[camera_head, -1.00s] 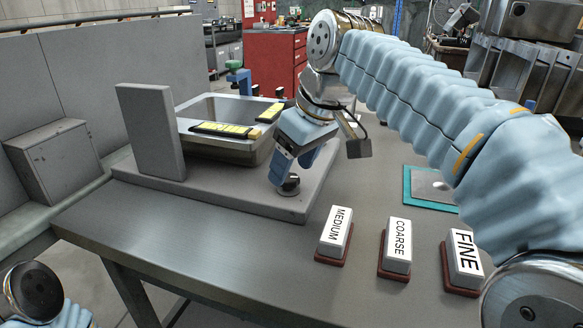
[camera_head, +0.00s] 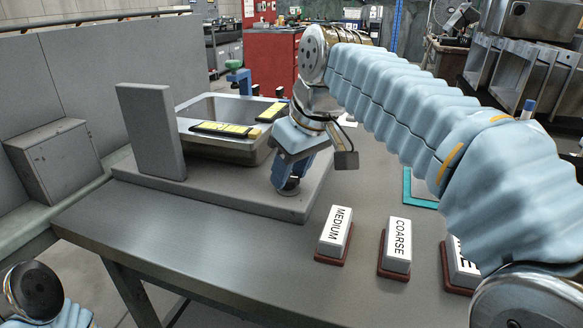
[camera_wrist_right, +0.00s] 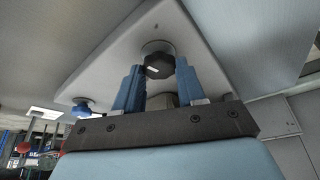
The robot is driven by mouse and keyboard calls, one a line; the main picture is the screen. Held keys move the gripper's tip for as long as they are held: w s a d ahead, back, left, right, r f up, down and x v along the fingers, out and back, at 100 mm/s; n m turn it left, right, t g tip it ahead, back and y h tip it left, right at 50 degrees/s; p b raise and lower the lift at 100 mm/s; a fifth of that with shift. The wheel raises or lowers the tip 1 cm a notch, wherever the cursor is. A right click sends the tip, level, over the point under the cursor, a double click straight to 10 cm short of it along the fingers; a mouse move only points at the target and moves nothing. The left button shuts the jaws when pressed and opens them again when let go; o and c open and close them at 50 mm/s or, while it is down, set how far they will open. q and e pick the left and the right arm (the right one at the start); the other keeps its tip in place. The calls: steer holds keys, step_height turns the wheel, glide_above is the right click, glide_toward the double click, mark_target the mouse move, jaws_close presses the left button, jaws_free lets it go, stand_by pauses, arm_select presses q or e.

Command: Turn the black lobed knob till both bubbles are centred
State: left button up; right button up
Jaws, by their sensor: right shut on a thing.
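The black lobed knob (camera_wrist_right: 158,66) shows between the fingers of my right gripper (camera_wrist_right: 159,80) in the right wrist view. The fingers are shut on it, one at each side. In the head view my right gripper (camera_head: 289,184) points down at the front right corner of the grey plate (camera_head: 215,194) and hides most of the knob. Two yellow levels lie along the sink basin's edges: one at the front (camera_head: 222,129) and one at the right (camera_head: 270,113). Their bubbles are too small to read. My left gripper is outside the view.
A metal basin (camera_head: 222,152) stands on the plate beside an upright grey slab (camera_head: 150,130). Blocks marked MEDIUM (camera_head: 334,232) and COARSE (camera_head: 396,246) stand in front, with a third partly behind my right arm. The bench front left is clear.

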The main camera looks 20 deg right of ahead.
steer(key=shift+m+h, duration=0.3)
steer(key=shift+m, duration=0.7)
steer(key=o, duration=1.1)
steer(key=shift+c, duration=0.2)
steer(key=v, duration=1.3)
steer(key=shift+s+r, duration=0.3)
steer(key=shift+s, duration=0.05)
